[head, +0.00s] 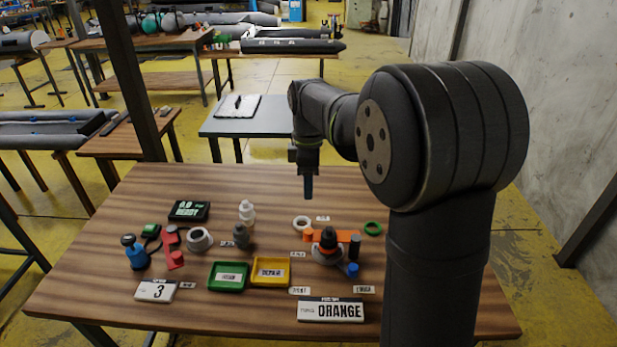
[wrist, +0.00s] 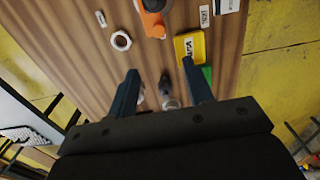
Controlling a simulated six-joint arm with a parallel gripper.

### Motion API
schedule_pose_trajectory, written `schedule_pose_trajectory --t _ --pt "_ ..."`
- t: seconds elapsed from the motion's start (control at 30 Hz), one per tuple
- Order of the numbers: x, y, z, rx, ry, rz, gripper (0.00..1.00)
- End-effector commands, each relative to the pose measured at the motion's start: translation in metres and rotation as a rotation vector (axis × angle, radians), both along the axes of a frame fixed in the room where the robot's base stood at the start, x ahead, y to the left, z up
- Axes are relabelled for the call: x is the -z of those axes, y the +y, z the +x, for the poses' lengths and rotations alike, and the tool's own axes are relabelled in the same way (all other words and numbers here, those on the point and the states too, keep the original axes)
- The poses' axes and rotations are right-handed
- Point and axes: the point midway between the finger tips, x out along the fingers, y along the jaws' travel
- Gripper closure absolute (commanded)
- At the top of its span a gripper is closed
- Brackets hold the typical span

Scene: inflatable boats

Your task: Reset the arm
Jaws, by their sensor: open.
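My gripper (head: 308,185) hangs above the far middle part of the wooden table (head: 180,290), pointing down. In the wrist view my gripper (wrist: 160,88) shows its two dark blue fingers spread apart. Nothing is between the fingertips, and small dark and white items lie on the table below and beyond them. My arm is bent, with its large dark joint at the right of the head view.
The table's far edge is mostly clear.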

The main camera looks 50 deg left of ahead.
Motion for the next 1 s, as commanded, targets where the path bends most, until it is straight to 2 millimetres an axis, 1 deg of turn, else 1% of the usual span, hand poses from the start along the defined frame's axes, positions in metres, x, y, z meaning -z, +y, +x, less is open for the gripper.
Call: schedule_pose_trajectory --t 0.03,0.17,0.73,0.87,1.0 --pt "-0.004 0.000 0.000 0.000 -0.001 0.001 0.53" --pt "-0.009 0.000 0.000 0.000 -0.001 0.001 0.53" --pt "-0.009 0.000 0.000 0.000 0.000 0.000 0.53" --pt "-0.003 0.000 0.000 0.000 0.001 -0.001 0.53" --pt "0.015 0.000 0.000 0.000 0.001 -0.003 0.53"
